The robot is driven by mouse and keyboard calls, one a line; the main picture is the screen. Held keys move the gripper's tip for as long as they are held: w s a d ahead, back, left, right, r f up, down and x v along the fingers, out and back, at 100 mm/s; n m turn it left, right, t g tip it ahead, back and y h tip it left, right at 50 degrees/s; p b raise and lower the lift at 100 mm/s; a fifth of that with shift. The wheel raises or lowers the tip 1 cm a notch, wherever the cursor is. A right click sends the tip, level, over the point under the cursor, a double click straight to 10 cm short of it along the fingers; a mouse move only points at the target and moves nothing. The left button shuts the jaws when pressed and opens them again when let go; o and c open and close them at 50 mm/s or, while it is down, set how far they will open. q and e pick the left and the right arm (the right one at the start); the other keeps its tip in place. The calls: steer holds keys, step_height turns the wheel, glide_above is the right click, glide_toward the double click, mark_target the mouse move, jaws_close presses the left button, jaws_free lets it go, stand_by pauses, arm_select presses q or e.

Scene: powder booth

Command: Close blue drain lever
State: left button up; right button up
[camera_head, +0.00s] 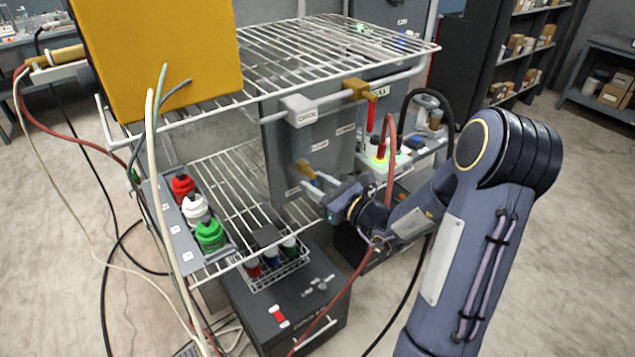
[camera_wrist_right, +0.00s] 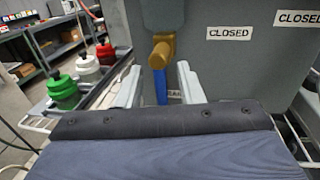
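The blue drain lever (camera_wrist_right: 161,88) hangs straight down below a brass valve fitting (camera_wrist_right: 159,50) on a grey panel in the right wrist view. In the head view the brass fitting (camera_head: 306,168) sits low on the grey panel, and only a little of the lever shows beside my gripper. My right gripper (camera_wrist_right: 158,84) is open, with one pale finger on each side of the lever. I cannot tell whether either finger touches it. In the head view my right gripper (camera_head: 325,195) is close in front of the panel. My left gripper is not in view.
White CLOSED labels (camera_wrist_right: 230,33) mark the panel. A wire rack (camera_head: 330,48) surrounds it, with a yellow box (camera_head: 155,55) on top. Red, white and green bottles (camera_head: 210,236) stand at the left. A red-handled valve (camera_head: 371,116) is above my gripper. Hoses hang nearby.

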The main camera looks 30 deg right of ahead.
jaws_close()
steer(key=shift+d+r+n+g+h+b, duration=0.3)
steer(key=shift+n+h+b, duration=0.3)
steer(key=shift+n+b, duration=2.35)
steer(key=shift+d+r+n+g+h+b, duration=0.3)
steer(key=shift+n+h+b, duration=0.3)
steer(key=shift+n+b, duration=2.35)
steer(key=shift+d+r+n+g+h+b, duration=0.2)
steer(key=shift+r+n+h+b, duration=0.3)
steer(key=shift+n+b, duration=2.45)
steer(key=shift+m+b, duration=0.95)
steer(key=shift+b, duration=0.1)
steer(key=shift+a, duration=0.1)
